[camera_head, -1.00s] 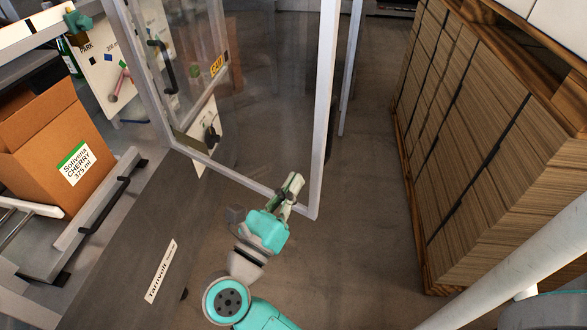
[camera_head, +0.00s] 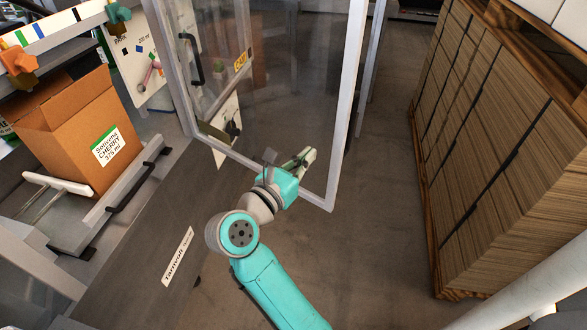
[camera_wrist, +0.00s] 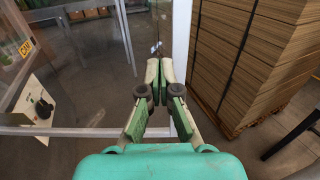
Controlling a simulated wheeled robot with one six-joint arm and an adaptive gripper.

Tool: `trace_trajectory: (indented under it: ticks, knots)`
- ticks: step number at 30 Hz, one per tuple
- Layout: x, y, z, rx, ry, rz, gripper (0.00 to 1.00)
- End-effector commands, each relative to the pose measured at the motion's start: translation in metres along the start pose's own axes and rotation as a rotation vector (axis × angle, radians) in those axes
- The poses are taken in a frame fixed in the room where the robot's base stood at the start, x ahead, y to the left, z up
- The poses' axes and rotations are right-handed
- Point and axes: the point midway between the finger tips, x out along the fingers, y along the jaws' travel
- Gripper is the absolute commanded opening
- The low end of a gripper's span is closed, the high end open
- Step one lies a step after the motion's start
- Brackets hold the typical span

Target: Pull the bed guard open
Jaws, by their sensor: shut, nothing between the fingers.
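The bed guard is a clear panel in a pale metal frame (camera_head: 345,110), standing swung out over the floor in the head view. My gripper (camera_head: 308,158) is in front of the panel, near its lower right corner. In the wrist view, my gripper (camera_wrist: 160,70) is shut and empty. The guard's upright frame bar (camera_wrist: 181,40) stands just beyond and right of the fingertips, and its bottom bar (camera_wrist: 70,131) runs behind the fingers. I cannot tell whether the fingers touch the frame. A black handle (camera_head: 193,60) shows at the panel's left part.
A tall stack of cardboard sheets (camera_head: 490,150) on a wooden pallet stands to the right. An open carton (camera_head: 70,130) labelled cherry sits on the machine at left, beside a black-handled rail (camera_head: 135,180). Bare floor (camera_head: 385,230) lies between guard and stack.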

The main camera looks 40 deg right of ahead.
Motion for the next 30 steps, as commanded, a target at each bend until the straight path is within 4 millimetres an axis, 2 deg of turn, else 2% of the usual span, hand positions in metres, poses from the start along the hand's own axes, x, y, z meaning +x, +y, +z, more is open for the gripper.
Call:
trace_trajectory:
  ticks: [1, 6, 12, 30]
  knots:
    - [0.010, -0.001, 0.000, 0.000, 0.001, -0.005, 0.00]
    - [0.036, -0.001, 0.001, 0.000, 0.000, -0.004, 0.00]
    - [0.054, 0.000, 0.000, -0.001, -0.001, -0.002, 0.00]
    - [0.063, -0.001, 0.000, -0.001, 0.000, 0.005, 0.00]
